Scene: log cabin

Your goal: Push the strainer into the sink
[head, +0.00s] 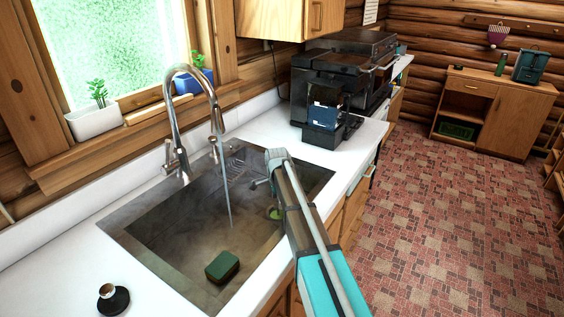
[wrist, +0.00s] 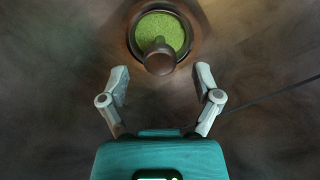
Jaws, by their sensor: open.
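The strainer (wrist: 153,28) shows in the wrist view as a green disc with a brown knob, inside a round metallic drain ring on the sink floor. In the head view, its green edge (head: 273,212) shows beside my arm, which hides part of it. The sink (head: 170,240) is a grey basin set in the white counter. My gripper (wrist: 163,82) is open and empty, its two fingers spread just below the knob in the wrist view. In the head view, my gripper (head: 258,183) is over the basin. I cannot tell how deep the strainer sits.
The tall faucet (head: 178,115) stands at the sink's back edge with water running into the basin. A green sponge (head: 222,267) lies on the basin floor. A dark round stopper-like object (head: 113,298) sits on the counter at front left. A black coffee machine (head: 328,105) stands right of the sink.

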